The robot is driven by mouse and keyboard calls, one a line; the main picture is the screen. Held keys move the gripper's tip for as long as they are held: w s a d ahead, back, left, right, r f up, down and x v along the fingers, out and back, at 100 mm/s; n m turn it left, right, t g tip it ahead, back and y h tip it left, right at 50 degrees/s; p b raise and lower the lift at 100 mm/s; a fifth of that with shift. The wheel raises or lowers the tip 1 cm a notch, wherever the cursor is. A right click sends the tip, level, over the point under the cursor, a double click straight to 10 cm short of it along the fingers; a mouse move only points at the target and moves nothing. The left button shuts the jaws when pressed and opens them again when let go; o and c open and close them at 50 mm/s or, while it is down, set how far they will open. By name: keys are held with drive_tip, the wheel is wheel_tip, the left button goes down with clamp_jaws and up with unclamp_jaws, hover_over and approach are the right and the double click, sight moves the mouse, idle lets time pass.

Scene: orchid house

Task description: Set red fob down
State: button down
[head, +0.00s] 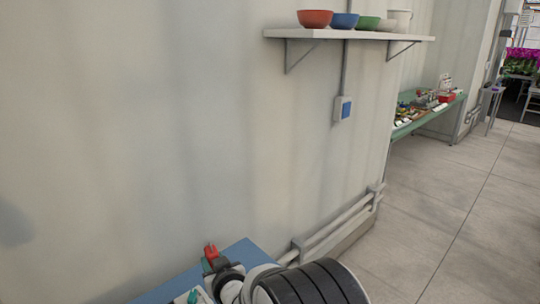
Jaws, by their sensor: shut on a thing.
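The red fob (210,251) is a small red piece at the bottom of the head view, above the blue tabletop (238,252). My gripper (213,262) is small and dark here, seen partly from behind, and it is shut on the red fob. The fob's lower part is hidden by the gripper. I cannot tell how far the fob is above the tabletop. My arm covers the tabletop's right part.
A pale item with a teal part (192,297) shows at the bottom edge. A wall stands close behind the blue tabletop, with pipes (335,225) along its foot. A shelf (350,35) holds several bowls. A green bench (425,122) with clutter stands farther back. The floor at right is clear.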

drive_tip(key=s+d+r+m+t+h, duration=0.15)
drive_tip(key=d+r, duration=0.35)
drive_tip(key=d, duration=0.5)
drive_tip(key=s+d+r+m+h, duration=0.25)
drive_tip(key=d+r, duration=0.25)
drive_tip(key=d, duration=0.4)
drive_tip(key=s+d+r+m+h, duration=0.25)
drive_tip(key=s+d+r, duration=0.25)
drive_tip(key=s+d, duration=0.25)
drive_tip(key=w+a+r+n+y, duration=0.1)
drive_tip(key=w+a, duration=0.2)
drive_tip(key=w, duration=0.3)
drive_tip(key=w+a+r+n+y, duration=0.2)
drive_tip(key=w, duration=0.4)
drive_tip(key=w+a+f+n+g+y, duration=0.2)
drive_tip(key=w+a+f+n+y, duration=0.2)
drive_tip(key=w+a, duration=0.5)
drive_tip(key=a+f+n+g+y, duration=0.1)
drive_tip(key=a+f+n+g, duration=0.1)
drive_tip(key=f, duration=0.7)
drive_tip(key=w+a+f+n+g+y, duration=0.1)
drive_tip(key=a+f, duration=0.3)
drive_tip(key=f, duration=0.5)
drive_tip(key=a+f+n+g+y, duration=0.3)
drive_tip(key=a+f+n, duration=0.1)
drive_tip(key=f, duration=0.6)
drive_tip(key=shift+w, duration=0.3)
drive_tip(key=shift+f+y, duration=0.25)
drive_tip(key=shift+f, duration=0.55)
